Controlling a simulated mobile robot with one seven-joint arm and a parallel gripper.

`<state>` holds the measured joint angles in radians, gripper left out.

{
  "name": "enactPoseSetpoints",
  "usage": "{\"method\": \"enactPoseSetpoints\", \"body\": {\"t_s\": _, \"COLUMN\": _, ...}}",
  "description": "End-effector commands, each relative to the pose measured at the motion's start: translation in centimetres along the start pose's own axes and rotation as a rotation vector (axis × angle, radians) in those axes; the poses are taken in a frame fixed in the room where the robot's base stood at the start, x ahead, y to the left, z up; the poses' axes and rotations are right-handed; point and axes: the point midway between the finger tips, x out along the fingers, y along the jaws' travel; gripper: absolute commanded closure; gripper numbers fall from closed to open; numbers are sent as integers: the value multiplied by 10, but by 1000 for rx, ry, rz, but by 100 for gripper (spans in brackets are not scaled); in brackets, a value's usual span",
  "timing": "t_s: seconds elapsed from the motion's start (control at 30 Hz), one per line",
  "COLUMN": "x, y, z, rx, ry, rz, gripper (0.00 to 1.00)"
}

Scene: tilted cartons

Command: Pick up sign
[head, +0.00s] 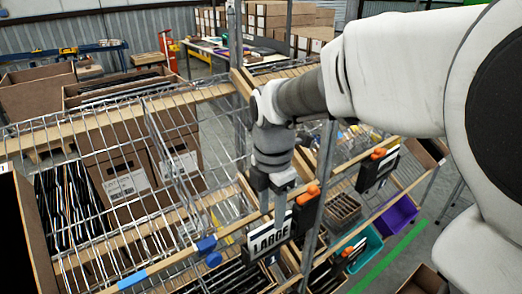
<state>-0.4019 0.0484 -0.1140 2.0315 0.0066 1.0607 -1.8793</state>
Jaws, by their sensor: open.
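A white sign (268,239) with the word LARGE in black stands tilted at the front of the rack, low in the middle of the head view. My gripper (272,207) points down directly above the sign. Its two fingers are apart, and their tips are close to the sign's top edge. I cannot tell whether they touch it or whether the sign is between them. A black device with an orange top (305,211) is just right of the sign.
A metal wire rack with wooden rails (95,122) fills the left, with brown cartons (125,187) behind its wires. An upright metal post (322,180) stands close right of my gripper. Another black and orange device (377,167), a teal bin (366,247) and a purple bin (397,217) are further right.

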Motion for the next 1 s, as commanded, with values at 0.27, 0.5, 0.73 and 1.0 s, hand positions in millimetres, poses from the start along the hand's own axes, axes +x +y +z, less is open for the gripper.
{"method": "enactPoseSetpoints", "body": {"t_s": 0.27, "x": 38, "y": 0, "z": 0, "rx": -1, "ry": 1, "rz": -4, "gripper": 52}}
{"method": "enactPoseSetpoints", "body": {"t_s": 0.5, "x": 40, "y": 1, "z": 1, "rx": -1, "ry": 0, "rz": -1, "gripper": 52}}
{"method": "enactPoseSetpoints", "body": {"t_s": 0.73, "x": 40, "y": 1, "z": 1, "rx": -1, "ry": 0, "rz": -1, "gripper": 90}}
{"method": "enactPoseSetpoints", "body": {"t_s": 1.0, "x": 39, "y": 1, "z": 1, "rx": -1, "ry": 0, "rz": -1, "gripper": 100}}
